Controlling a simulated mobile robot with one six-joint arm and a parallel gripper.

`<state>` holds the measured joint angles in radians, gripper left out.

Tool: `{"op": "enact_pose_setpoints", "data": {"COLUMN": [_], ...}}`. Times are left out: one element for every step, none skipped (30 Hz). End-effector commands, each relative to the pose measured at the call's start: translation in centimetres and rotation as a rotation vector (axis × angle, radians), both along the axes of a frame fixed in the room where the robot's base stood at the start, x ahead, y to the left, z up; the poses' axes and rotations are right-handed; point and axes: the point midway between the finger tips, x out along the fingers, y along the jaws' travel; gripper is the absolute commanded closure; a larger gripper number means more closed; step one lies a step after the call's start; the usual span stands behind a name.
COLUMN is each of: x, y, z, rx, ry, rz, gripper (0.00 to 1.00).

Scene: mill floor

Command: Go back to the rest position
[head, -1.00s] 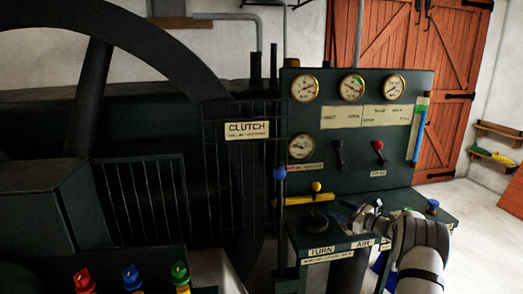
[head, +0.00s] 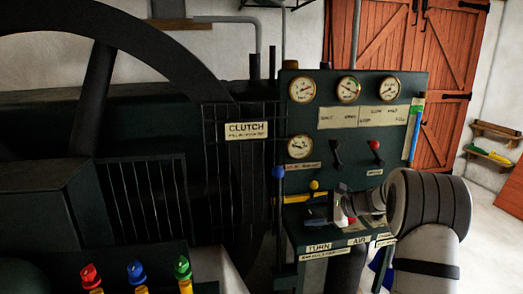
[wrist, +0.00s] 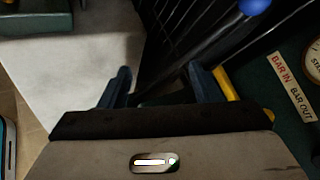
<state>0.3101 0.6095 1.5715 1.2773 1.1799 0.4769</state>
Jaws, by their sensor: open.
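My gripper (head: 322,218) is in front of the dark green control panel (head: 345,125), just above the small shelf with the TURN and AIR labels (head: 318,247). In the wrist view my gripper (wrist: 160,78) shows its two dark blue fingers spread apart, with nothing between them. Past the fingers are a pale floor and dark grille bars. In the head view my forearm hides the right part of the shelf, and the gripper covers most of the controls on it.
A blue-knobbed lever (head: 279,174) stands left of the gripper, near a yellow-knobbed handle (head: 314,185). The caged flywheel with the CLUTCH sign (head: 246,131) is further left. Open floor (head: 490,235) lies to the right.

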Motion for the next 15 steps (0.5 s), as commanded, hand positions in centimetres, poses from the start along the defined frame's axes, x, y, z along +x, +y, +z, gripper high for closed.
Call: {"op": "enact_pose_setpoints", "data": {"x": [-2.2, -3.5, -5.2, -6.6, -8.0, -9.8, -11.2, -12.6, -14.5, -15.9, -17.3, -19.1, -20.6, -21.9, -23.7], "y": [1.4, 2.0, 2.8, 3.3, 3.7, 4.3, 4.7, 4.9, 5.3, 5.5, 5.6, 5.8, 5.8, 5.8, 5.7], "z": [1.5, 1.8, 2.3, 2.7, 3.0, 3.3, 3.6, 3.9, 4.1, 4.3, 4.5, 4.6, 4.8, 4.8, 4.9], "rx": [-0.071, -0.117, -0.176, -0.221, -0.266, -0.325, -0.369, -0.411, -0.47, -0.512, -0.557, -0.613, -0.656, -0.699, -0.755], "ry": [-0.019, -0.026, -0.04, -0.05, -0.062, -0.076, -0.088, -0.101, -0.118, -0.132, -0.147, -0.166, -0.181, -0.196, -0.216], "rz": [0.055, 0.089, 0.135, 0.169, 0.203, 0.25, 0.287, 0.321, 0.37, 0.407, 0.444, 0.493, 0.531, 0.569, 0.62], "gripper": [0.42, 0.42, 0.42, 0.42, 0.42, 0.42, 0.42, 0.42, 0.42, 0.42, 0.42, 0.42, 0.42, 0.42, 0.42]}}
